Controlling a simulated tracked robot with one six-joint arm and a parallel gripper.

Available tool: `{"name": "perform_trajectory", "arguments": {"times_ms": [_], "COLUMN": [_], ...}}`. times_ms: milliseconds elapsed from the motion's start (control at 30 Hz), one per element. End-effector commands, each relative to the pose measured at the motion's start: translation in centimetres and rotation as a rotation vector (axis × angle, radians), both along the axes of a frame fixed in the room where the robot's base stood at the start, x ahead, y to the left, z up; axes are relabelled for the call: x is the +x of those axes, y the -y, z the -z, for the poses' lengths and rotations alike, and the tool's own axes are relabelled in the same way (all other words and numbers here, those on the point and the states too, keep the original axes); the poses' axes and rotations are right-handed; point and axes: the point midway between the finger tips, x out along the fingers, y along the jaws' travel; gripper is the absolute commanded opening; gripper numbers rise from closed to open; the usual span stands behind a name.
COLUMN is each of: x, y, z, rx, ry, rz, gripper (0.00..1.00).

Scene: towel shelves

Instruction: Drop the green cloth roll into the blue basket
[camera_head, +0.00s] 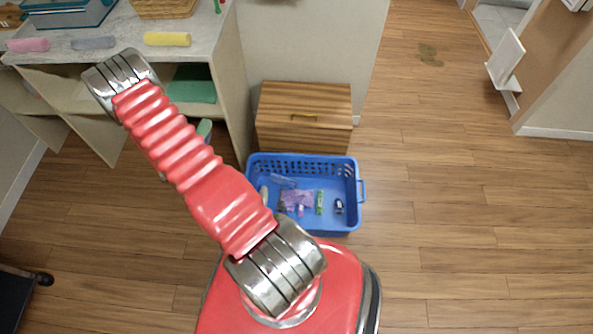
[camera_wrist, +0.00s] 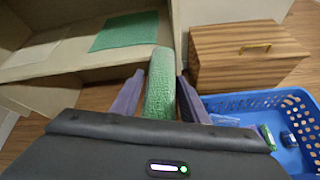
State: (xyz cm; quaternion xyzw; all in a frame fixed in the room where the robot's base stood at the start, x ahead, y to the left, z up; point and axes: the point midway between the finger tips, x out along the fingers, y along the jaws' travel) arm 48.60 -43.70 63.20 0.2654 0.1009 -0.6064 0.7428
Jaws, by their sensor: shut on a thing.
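The green cloth roll (camera_wrist: 160,84) stands between the two purple fingers of my gripper (camera_wrist: 160,77), which is shut on it. In the head view a bit of the green roll (camera_head: 205,127) shows past my red arm, by the shelf's side panel; my gripper is mostly hidden there behind the arm. The blue basket (camera_head: 342,230) stands on the floor to the right of the roll, with several small items and a purple cloth inside. In the wrist view the basket (camera_wrist: 240,101) is at the lower right, apart from the roll.
A wooden box (camera_head: 304,125) with a brass handle stands behind the basket. The shelf unit (camera_head: 228,95) on the left holds a folded green towel (camera_head: 192,88). Pink, grey and yellow rolls (camera_head: 167,39) lie on its top. The floor at right is clear.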

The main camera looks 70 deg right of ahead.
Motion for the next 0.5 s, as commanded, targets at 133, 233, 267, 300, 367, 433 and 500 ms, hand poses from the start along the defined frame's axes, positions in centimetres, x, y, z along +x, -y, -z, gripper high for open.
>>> {"name": "perform_trajectory", "arguments": {"times_ms": [133, 233, 267, 300, 367, 433, 500], "x": [-4.2, -7.0, -8.0, -9.1, -11.0, -13.3, -15.6], "y": [3.6, 5.6, 6.2, 6.8, 7.8, 8.8, 9.7], "z": [3.7, 6.0, 6.7, 7.6, 9.0, 10.6, 12.1], "rx": [-0.001, -0.001, -0.001, -0.003, -0.004, -0.005, -0.006], "ry": [-0.005, -0.006, -0.006, -0.007, -0.007, -0.009, -0.011], "rz": [0.107, 0.175, 0.197, 0.222, 0.263, 0.311, 0.357], "gripper": [0.18, 0.18, 0.18, 0.18, 0.18, 0.18, 0.18]}}
